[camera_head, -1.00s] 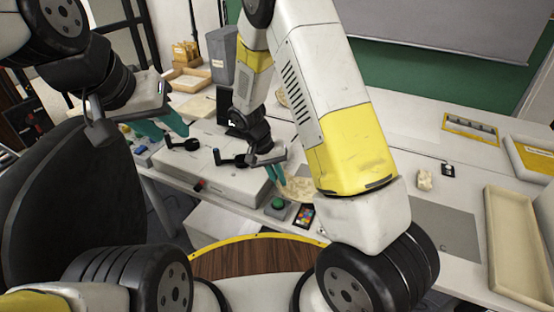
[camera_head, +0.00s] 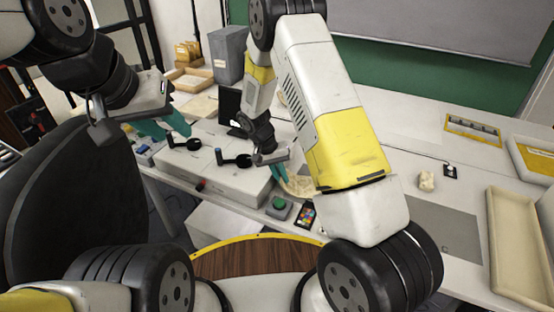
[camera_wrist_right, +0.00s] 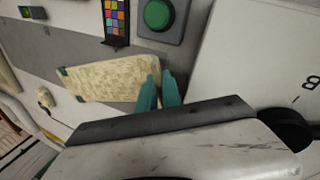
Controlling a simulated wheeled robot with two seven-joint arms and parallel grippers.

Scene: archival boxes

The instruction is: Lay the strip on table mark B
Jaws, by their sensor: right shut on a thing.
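The strip (camera_wrist_right: 112,80) is a flat, beige, mottled piece with small dark green corners. In the right wrist view its near end lies between the teal fingers of my right gripper (camera_wrist_right: 160,88), which is shut on it. In the head view the strip (camera_head: 300,186) is partly hidden by my right arm, and my right gripper (camera_head: 279,172) is beside the white case. My left gripper (camera_head: 168,127) is above the left side of the table, with no object seen in it; its finger gap is unclear.
A white case (camera_head: 220,170) with black clamps stands left of the strip. A green button (camera_head: 280,206) and colour card (camera_head: 307,215) are near the front edge. A grey panel (camera_head: 440,225) marked C and a long beige tray (camera_head: 515,245) lie to the right.

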